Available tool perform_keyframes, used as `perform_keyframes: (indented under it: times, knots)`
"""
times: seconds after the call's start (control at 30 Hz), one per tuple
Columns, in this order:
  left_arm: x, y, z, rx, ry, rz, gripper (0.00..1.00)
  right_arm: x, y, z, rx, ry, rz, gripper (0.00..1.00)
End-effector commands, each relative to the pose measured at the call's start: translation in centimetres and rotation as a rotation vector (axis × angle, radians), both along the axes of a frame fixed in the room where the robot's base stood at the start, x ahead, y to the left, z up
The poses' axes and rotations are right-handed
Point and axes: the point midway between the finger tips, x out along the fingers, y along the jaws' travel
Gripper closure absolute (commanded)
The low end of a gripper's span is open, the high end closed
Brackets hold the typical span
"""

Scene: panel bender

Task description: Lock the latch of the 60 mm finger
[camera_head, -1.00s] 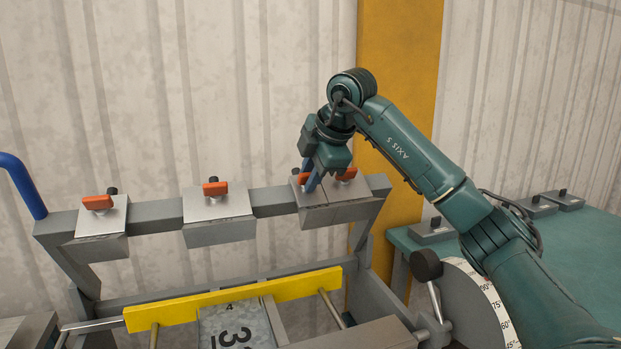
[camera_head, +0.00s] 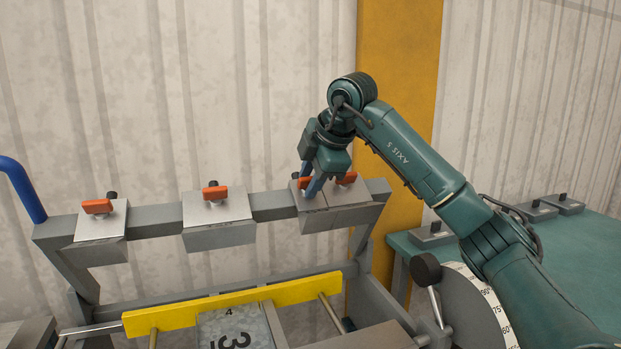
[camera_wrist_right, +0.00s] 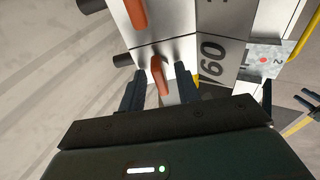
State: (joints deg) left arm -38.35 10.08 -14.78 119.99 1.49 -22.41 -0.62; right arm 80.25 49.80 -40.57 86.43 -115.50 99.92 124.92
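The 60 mm finger (camera_wrist_right: 209,62) hangs on the machine's beam; its "60" marking shows in the right wrist view. It appears to be the left one of the adjoining pair at the beam's right end (camera_head: 310,215). Its orange latch (camera_wrist_right: 160,76) lies between the two fingertips of my right gripper (camera_wrist_right: 159,88). The right gripper is open around the latch, with a visible gap at least on its right side. In the head view the right gripper (camera_head: 309,180) reaches down from above, partly hiding this latch.
The neighbouring finger's orange latch (camera_head: 346,178) is close to the right. Two more fingers with orange latches (camera_head: 97,206) (camera_head: 215,193) sit farther left on the beam (camera_head: 157,212). A yellow bar (camera_head: 235,301) runs below. A green table (camera_head: 540,240) stands at right.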

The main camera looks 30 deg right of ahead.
Motion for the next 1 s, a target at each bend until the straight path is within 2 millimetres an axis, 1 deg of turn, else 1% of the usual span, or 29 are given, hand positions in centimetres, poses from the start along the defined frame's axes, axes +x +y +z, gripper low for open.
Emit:
perform_keyframes:
  times: [0.07, 0.17, 0.27, 0.53, 0.7, 0.8, 1.0]
  knots:
    - [0.0, 0.0, -0.1, 0.000, 0.001, 0.000, 0.64, -0.1, 0.0, 0.2, 0.000, -0.001, 0.000, 0.67]
    - [0.0, 0.0, -0.2, 0.000, 0.001, 0.000, 0.64, -0.7, -0.1, 1.1, 0.000, -0.003, 0.000, 0.67]
    - [0.0, 0.0, -0.4, 0.000, 0.000, 0.000, 0.64, -1.7, -0.1, 2.6, 0.000, -0.005, 0.001, 0.67]
    - [0.1, -0.1, -0.2, -0.002, -0.011, -0.005, 0.64, -5.0, -0.3, 7.8, 0.001, -0.006, 0.000, 0.67]
    - [0.1, -0.2, 0.1, -0.003, -0.012, -0.008, 0.64, -6.5, -0.5, 10.1, -0.001, -0.004, -0.001, 0.67]
    - [0.1, -0.2, 0.2, -0.003, -0.011, -0.008, 0.64, -7.0, -0.5, 10.8, 0.000, -0.003, 0.000, 0.67]
    - [0.0, -0.2, 0.1, -0.002, -0.008, -0.007, 0.64, -7.3, -0.5, 11.0, 0.000, 0.000, 0.000, 0.67]
